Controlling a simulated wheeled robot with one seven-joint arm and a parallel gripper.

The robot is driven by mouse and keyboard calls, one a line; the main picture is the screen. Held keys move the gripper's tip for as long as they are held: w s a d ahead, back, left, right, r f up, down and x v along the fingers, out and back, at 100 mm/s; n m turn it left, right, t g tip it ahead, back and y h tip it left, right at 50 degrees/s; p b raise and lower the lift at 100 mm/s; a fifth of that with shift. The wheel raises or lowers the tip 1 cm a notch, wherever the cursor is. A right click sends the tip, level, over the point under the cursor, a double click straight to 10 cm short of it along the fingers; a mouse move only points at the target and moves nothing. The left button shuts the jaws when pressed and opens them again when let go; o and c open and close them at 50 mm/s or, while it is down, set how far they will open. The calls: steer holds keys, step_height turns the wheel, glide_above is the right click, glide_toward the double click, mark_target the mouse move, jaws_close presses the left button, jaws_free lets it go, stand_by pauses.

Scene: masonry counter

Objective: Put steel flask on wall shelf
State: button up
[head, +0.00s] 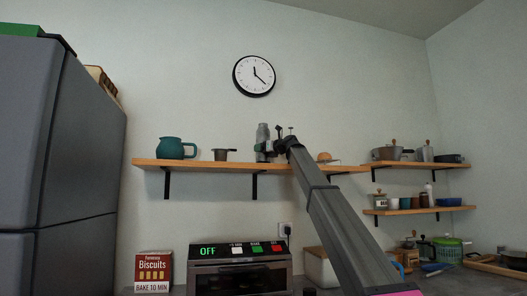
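The steel flask (262,134) is a grey upright cylinder at the middle of the long wooden wall shelf (210,164). Its base is at the level of the shelf top; I cannot tell whether it rests on the board or is just above it. My gripper (266,147) is at the flask, reaching in from the right, and overlaps its lower part. The fingers are small and partly hidden, so I cannot tell whether they are shut on the flask or open around it.
On the long shelf, a teal jug (175,149) and a small dark pot (224,155) stand left of the flask. A round tan item (324,157) is to the right, beyond my arm. Two shorter shelves (420,164) hold cookware and cups. A toaster oven (240,275) is below.

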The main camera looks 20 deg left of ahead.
steer(key=o, duration=1.3)
steer(key=v, duration=1.2)
